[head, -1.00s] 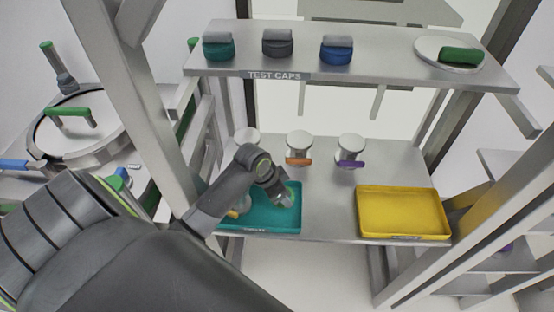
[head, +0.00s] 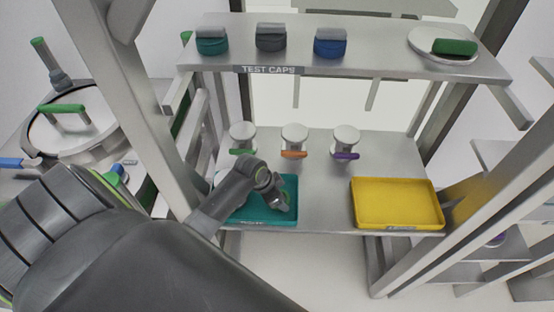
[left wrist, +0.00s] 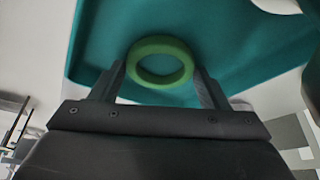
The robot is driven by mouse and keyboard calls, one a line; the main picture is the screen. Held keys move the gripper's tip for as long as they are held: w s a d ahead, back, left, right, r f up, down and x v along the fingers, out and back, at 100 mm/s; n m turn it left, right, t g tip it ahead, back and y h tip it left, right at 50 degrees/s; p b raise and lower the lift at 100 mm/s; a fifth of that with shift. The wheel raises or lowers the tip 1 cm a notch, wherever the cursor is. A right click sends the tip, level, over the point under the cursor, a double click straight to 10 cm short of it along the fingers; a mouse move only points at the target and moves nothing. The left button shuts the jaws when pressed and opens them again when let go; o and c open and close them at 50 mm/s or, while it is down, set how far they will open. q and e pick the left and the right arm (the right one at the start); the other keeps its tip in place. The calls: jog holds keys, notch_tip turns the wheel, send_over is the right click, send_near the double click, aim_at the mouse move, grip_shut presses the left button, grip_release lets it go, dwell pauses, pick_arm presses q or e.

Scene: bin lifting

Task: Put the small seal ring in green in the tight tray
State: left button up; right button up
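A small green ring (left wrist: 160,63) shows in the left wrist view between the fingertips of my left gripper (left wrist: 160,80), with teal tray surface behind it. The fingers stand apart, one on each side of the ring, close to its edges. I cannot tell whether they press on it. In the head view my left gripper (head: 281,205) is low over the teal tray (head: 250,219), near its right side. The ring cannot be made out there. A yellow tray (head: 398,222) stands to the right on the same shelf. The tray labels are too small to read. My right gripper is not in view.
Canisters with green, orange (head: 294,140) and purple (head: 346,142) tabs stand behind the trays. The upper shelf (head: 370,66), marked TEST CAPS, holds several caps and a round plate (head: 428,41). Shelf between the trays (head: 325,205) is clear. A metal post (head: 125,110) stands left.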

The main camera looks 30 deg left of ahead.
pick_arm(q)
jog(key=shift+o, duration=0.7)
jog(key=shift+r, duration=0.1)
jog(key=shift+r, duration=0.15)
jog(key=v, duration=1.2)
jog(key=shift+b, duration=0.4)
jog(key=shift+s, duration=0.15)
